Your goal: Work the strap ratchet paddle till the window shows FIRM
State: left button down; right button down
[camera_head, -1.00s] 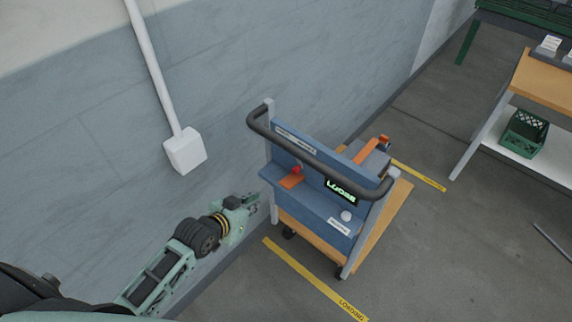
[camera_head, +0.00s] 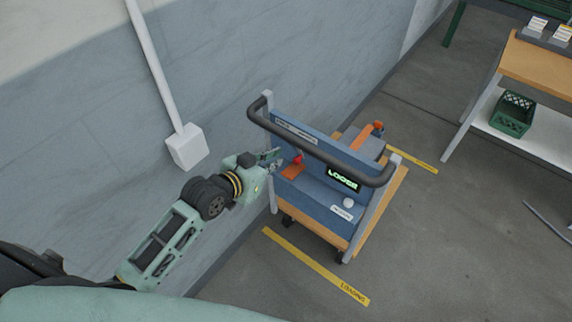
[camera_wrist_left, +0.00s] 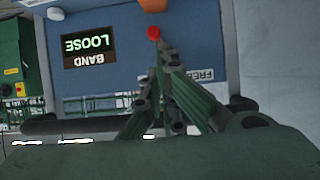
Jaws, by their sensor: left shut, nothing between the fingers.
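The blue cart panel (camera_head: 320,197) carries a small window (camera_head: 342,179). An orange paddle (camera_head: 293,172) with a red knob (camera_head: 299,158) sits at the panel's left. In the left wrist view the red knob (camera_wrist_left: 154,32) appears just beyond my fingertips, with an orange piece (camera_wrist_left: 153,5) above it. My left gripper (camera_head: 275,157) is shut and empty, close to the left of the knob; I cannot tell whether they touch. My right gripper is not in view.
The cart's dark handlebar (camera_head: 320,152) spans above the panel. A white knob (camera_head: 348,202) is at the panel's lower right. The wall (camera_head: 240,70) stands behind. A workbench with a green crate (camera_head: 512,114) is at the right. The floor in front is clear.

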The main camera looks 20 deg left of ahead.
pick_arm(q)
send_over(286, 175)
jog(key=f, duration=0.2)
jog(key=w+f, duration=0.1)
jog(key=shift+d, duration=0.25)
jog(key=f, duration=0.2)
jog(key=shift+s+a+f+p, duration=0.1)
jog(key=shift+s+f+p, duration=0.25)
jog(key=shift+f, duration=0.05)
jog(key=shift+s+a+f, duration=0.1)
jog(key=shift+s+f, duration=0.1)
jog(key=shift+f, duration=0.45)
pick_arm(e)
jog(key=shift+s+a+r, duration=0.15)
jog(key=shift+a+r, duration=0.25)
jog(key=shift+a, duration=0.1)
pick_arm(q)
jog(key=shift+f, duration=0.1)
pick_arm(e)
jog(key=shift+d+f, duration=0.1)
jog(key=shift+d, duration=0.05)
